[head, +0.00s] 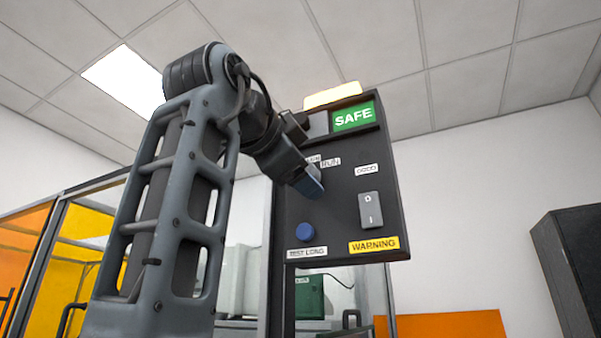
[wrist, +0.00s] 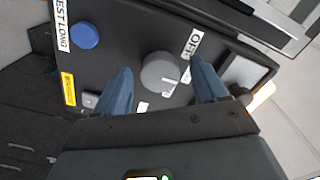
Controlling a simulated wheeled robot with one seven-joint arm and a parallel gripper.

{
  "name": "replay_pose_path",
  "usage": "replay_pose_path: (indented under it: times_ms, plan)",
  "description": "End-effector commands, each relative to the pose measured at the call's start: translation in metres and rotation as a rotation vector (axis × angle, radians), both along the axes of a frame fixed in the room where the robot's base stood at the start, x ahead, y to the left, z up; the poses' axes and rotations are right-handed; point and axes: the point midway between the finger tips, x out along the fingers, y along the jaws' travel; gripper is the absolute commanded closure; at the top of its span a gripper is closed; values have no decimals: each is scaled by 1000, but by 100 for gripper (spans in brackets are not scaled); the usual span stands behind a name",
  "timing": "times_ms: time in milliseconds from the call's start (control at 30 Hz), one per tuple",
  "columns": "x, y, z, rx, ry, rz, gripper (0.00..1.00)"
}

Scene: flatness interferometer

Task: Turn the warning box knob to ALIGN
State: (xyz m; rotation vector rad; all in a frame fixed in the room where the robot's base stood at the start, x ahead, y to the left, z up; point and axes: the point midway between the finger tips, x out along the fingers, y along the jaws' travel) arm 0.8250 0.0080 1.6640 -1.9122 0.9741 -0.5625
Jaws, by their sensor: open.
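The warning box (head: 345,195) is a dark panel with a yellow WARNING label and a lit green SAFE sign (head: 353,116). In the wrist view its round grey knob (wrist: 160,72) sits between the two blue fingers of my gripper (wrist: 161,70). The fingers are open, one on each side of the knob; I cannot tell whether they touch it. An OFF label (wrist: 191,43) shows beside the right finger. In the head view my gripper (head: 308,186) is at the panel's left side and hides the knob. A RUN label (head: 330,162) shows there. The ALIGN label and knob setting are not readable.
A blue button (head: 304,232) sits below my gripper above a TEST LONG label. A rocker switch (head: 370,210) is on the panel's right. A glowing lamp (head: 333,95) tops the box. A glass-and-orange enclosure (head: 50,250) stands behind, and a dark cabinet (head: 570,270) at right.

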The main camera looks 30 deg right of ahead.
Motion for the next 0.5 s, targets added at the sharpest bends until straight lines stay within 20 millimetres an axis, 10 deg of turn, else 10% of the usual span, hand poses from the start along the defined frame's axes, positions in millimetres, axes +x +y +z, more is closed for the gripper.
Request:
replay_pose_path:
  times_ms: [500]
  plan:
    - [-40,56,-1,0,0,1,28]
